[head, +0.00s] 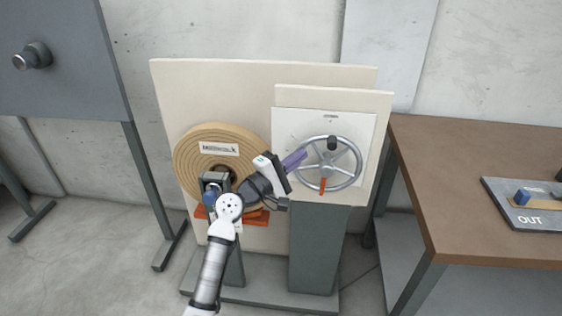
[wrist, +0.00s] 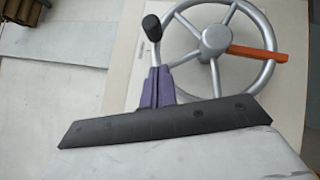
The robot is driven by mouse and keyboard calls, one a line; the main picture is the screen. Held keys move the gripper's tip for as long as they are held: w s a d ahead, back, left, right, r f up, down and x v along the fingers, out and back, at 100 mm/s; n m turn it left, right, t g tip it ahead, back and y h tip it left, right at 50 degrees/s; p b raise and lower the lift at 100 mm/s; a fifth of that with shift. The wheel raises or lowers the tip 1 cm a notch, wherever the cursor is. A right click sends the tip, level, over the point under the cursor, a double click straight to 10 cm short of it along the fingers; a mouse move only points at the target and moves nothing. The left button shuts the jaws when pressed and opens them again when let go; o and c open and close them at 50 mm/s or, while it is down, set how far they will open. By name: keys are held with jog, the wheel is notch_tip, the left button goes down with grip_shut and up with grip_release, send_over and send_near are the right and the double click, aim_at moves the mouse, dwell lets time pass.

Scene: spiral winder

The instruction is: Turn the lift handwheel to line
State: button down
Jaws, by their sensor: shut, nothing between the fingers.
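The lift handwheel (head: 349,184) is a silver spoked wheel on a white plate (head: 290,122). A black knob (head: 332,143) stands out near the top of its rim, and an orange pointer (head: 322,186) points down. In the wrist view the wheel (wrist: 213,40) fills the top right, with the knob (wrist: 152,27) at its left and the pointer (wrist: 260,54) to the right. My gripper (head: 304,153) has purple fingers, shut and empty, at the wheel's left edge. In the wrist view its fingertips (wrist: 158,70) are just below the knob; contact cannot be told. A target line is too small to make out.
A tan spiral roll (head: 190,160) is left of the wheel, behind my arm, with an orange-red part (head: 255,217) below. A brown table (head: 470,160) with an OUT tray (head: 527,219) stands at right. A grey panel (head: 70,80) stands at left.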

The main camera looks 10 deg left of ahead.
aim_at(327, 143)
jog(key=d, duration=0.1)
jog(key=d+r+p, duration=0.1)
jog(key=d+p, duration=0.1)
jog(key=shift+w+d+r, duration=0.25)
jog(key=shift+w+r, duration=0.05)
jog(key=shift+w, duration=0.1)
jog(key=shift+d, duration=0.45)
jog(key=shift+f+g+b, duration=0.15)
jog(key=shift+g+b, duration=0.15)
jog(key=shift+b, duration=0.65)
jog(key=shift+d+m, duration=0.15)
jog(key=shift+m, duration=0.15)
jog(key=shift+b, duration=0.4)
